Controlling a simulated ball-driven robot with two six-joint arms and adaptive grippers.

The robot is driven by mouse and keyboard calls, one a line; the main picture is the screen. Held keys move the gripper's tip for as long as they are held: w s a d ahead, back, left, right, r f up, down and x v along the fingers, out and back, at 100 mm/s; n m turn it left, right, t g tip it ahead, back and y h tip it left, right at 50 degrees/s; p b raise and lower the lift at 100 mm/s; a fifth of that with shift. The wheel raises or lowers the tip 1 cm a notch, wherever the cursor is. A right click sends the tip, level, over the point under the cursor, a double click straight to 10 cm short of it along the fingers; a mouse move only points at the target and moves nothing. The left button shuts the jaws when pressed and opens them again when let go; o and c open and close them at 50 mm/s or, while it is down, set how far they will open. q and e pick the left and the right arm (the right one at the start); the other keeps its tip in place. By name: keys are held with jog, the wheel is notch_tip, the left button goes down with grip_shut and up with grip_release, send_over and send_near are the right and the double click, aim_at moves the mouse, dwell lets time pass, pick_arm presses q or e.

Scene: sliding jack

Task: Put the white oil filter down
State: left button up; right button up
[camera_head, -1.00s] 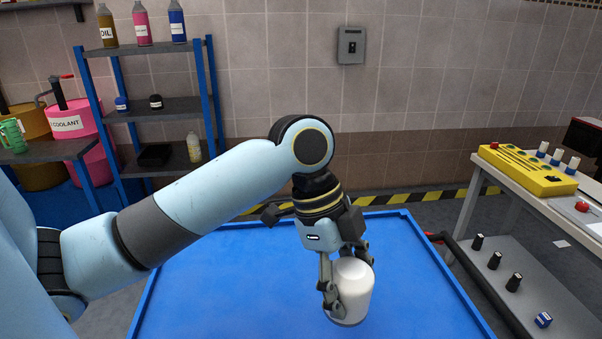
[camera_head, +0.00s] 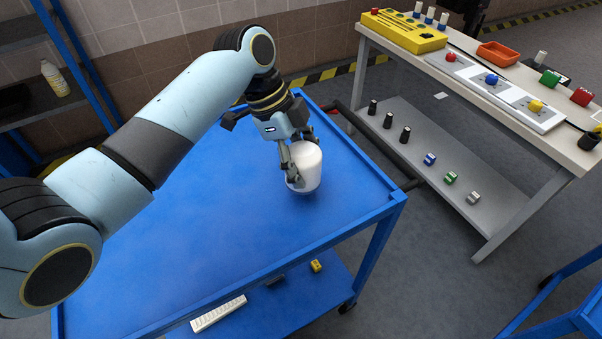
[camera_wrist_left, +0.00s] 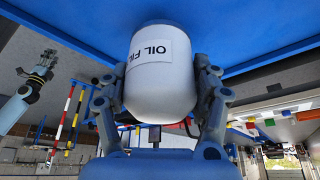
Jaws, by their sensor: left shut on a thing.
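The white oil filter (camera_head: 308,167) is upright over the blue cart top (camera_head: 200,210), near its right side. Its printed label shows in the left wrist view (camera_wrist_left: 160,75). My left gripper (camera_head: 292,163) points down and is shut on the filter, with a finger on each side. The filter's base is at or just above the cart surface; I cannot tell if it touches. In the left wrist view, a light blue arm with a dark gripper (camera_wrist_left: 42,68) shows small at the left, probably my right one; its jaws are too small to read.
The blue cart top is otherwise bare. A workbench (camera_head: 480,75) at the right carries a yellow control box (camera_head: 403,30), coloured buttons and an orange tray (camera_head: 497,54). Its lower shelf (camera_head: 430,150) holds several small knobs and blocks. A blue shelving rack (camera_head: 80,70) stands at the left.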

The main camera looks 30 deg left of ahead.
pick_arm(q)
notch_tip(320, 180, down, 3)
jog(key=shift+s+r, duration=0.1)
jog(key=shift+f, duration=0.4)
pick_arm(e)
jog(key=shift+d, duration=0.35)
pick_arm(q)
jog(key=shift+f, duration=0.1)
jog(key=o, duration=1.5)
jog(key=v, duration=1.2)
pick_arm(e)
jog(key=shift+a+r, duration=0.1)
jog(key=shift+a, duration=0.05)
pick_arm(q)
jog(key=shift+s, duration=0.1)
pick_arm(e)
jog(key=shift+s, duration=0.1)
